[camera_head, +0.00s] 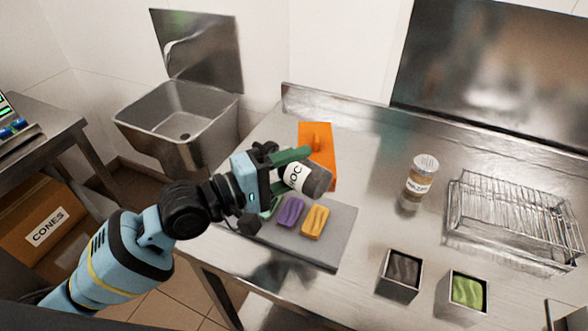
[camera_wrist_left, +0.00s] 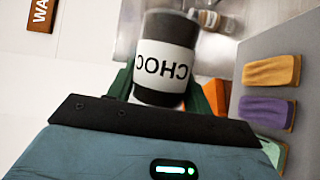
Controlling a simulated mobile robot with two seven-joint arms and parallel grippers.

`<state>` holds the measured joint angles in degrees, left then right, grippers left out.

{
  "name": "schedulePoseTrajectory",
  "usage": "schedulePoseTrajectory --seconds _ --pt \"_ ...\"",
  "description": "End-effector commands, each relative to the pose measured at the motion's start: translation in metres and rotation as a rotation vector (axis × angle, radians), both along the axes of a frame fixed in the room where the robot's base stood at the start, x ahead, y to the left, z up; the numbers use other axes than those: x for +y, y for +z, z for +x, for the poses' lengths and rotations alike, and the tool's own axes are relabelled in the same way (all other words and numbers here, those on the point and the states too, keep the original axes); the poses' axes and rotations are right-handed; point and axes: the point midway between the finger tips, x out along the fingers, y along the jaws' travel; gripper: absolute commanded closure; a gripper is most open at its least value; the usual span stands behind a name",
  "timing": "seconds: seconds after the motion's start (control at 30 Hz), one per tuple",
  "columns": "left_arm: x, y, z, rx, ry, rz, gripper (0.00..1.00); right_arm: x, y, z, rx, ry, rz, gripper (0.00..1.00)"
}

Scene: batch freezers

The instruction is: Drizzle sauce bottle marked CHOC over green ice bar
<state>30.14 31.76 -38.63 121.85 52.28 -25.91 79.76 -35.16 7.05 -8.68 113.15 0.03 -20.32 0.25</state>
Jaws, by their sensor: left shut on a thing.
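The dark sauce bottle (camera_head: 316,181) with a white label is tilted well over, its end pointing right above the tray. CHOC reads upside down on the bottle (camera_wrist_left: 166,62) in the left wrist view. My left gripper (camera_head: 291,172) is shut on the bottle, with green fingers on either side. The pale green ice bar (camera_wrist_left: 273,153) lies on the grey tray (camera_head: 329,246), at the lower right of the left wrist view, partly cut off. In the head view my gripper mostly hides that bar. My right gripper is out of view.
A purple bar (camera_head: 291,212) and a yellow bar (camera_head: 315,221) lie on the tray. An orange item (camera_head: 318,142) stands behind the bottle. A labelled jar (camera_head: 422,176), wire rack (camera_head: 510,215), dark-filled tin (camera_head: 402,270) and green-filled tin (camera_head: 467,290) are to the right.

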Motion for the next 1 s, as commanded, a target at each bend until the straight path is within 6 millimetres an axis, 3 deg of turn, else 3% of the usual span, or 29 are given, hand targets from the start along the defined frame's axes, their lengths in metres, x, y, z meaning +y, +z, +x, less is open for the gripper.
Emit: schedulePoseTrajectory --seconds 0.3,1.0 --pt "0.000 0.003 0.000 -0.014 0.000 0.013 0.73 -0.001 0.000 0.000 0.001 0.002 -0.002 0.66" --pt "0.000 0.031 0.000 -0.223 0.000 0.315 0.73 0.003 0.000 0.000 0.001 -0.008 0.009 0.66"
